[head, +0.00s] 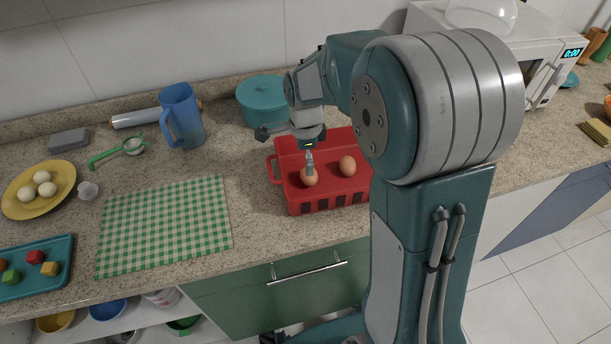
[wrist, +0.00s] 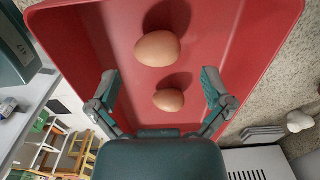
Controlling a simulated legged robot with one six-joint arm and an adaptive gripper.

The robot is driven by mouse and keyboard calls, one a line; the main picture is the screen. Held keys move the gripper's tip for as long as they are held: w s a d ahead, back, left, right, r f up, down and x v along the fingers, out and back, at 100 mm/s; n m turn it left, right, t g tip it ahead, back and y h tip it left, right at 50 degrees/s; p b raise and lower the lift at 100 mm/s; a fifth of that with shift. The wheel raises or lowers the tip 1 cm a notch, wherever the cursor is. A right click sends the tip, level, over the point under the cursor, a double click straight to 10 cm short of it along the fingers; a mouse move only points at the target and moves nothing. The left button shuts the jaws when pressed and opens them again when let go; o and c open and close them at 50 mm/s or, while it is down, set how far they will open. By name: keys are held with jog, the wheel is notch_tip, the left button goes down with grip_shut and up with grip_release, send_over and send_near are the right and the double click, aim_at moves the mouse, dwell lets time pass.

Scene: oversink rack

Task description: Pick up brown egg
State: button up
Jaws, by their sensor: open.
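Two brown eggs lie in a red basket (head: 327,199): a left egg (head: 309,177) and a right egg (head: 347,166). In the wrist view one egg (wrist: 168,100) lies between the spread fingers, and the other egg (wrist: 158,48) lies beyond the fingertips. My gripper (head: 309,160) points down over the left part of the basket, and one finger overlaps the left egg in the head view. In the wrist view my gripper (wrist: 160,84) is open, with gaps on both sides of the egg. I cannot tell how high the fingertips are above the basket floor.
The basket's red walls (wrist: 65,30) surround the eggs and stand close to my fingers. A teal pot (head: 262,102) and a blue pitcher (head: 181,116) stand behind. A green checked cloth (head: 165,226) lies left, near a yellow plate (head: 22,206) of white eggs (head: 42,177).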

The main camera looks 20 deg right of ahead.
aim_at(309, 177)
jog(key=shift+d+f, duration=0.55)
jog(key=shift+f, duration=0.15)
notch_tip(309, 177, down, 4)
jog(key=shift+s+f, duration=0.15)
jog(key=shift+f, duration=0.1)
jog(key=shift+a+f, duration=0.1)
jog(key=shift+a, duration=0.15)
jog(key=shift+d, duration=0.3)
jog(key=c, duration=0.5)
